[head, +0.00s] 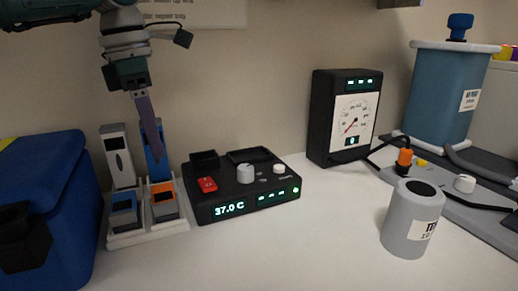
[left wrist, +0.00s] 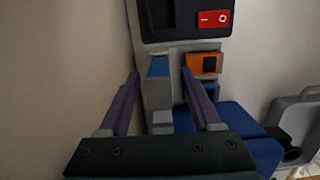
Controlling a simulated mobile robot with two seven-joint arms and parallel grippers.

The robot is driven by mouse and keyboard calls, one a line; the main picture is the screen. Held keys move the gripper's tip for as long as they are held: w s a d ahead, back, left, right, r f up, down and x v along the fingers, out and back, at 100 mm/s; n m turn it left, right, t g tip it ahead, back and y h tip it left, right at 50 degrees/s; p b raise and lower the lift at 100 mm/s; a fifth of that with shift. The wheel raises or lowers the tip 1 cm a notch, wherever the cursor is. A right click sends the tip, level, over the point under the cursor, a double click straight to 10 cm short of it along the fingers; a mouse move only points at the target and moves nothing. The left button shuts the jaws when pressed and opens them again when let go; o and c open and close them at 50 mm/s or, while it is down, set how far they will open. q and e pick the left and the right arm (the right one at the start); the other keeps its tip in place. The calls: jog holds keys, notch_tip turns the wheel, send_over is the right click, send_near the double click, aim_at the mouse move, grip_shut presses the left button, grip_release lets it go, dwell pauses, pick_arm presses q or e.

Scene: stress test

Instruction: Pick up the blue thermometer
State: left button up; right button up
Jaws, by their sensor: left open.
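The blue thermometer (head: 153,135) stands upright in the back right of a white rack (head: 150,233), partly hidden by my left gripper (head: 155,160). In the left wrist view, a piece with a blue top (left wrist: 158,67) and grey side, which looks like the thermometer, lies between the two purple fingers of my left gripper (left wrist: 160,74). The fingers are open, with a visible gap on each side of it. I cannot tell exactly how deep they reach. My right gripper is in neither view.
A white and grey device (head: 119,158) stands beside the blue one; blue (head: 123,208) and orange (head: 163,201) blocks sit in front. A blue box (head: 45,200) is left, a black heater (head: 245,190) right. A grey cup (head: 408,225) stands farther right. Front counter is clear.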

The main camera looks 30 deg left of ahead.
pick_arm(q)
jog(key=shift+f, duration=0.75)
grip_shut()
jog(key=shift+w, duration=0.1)
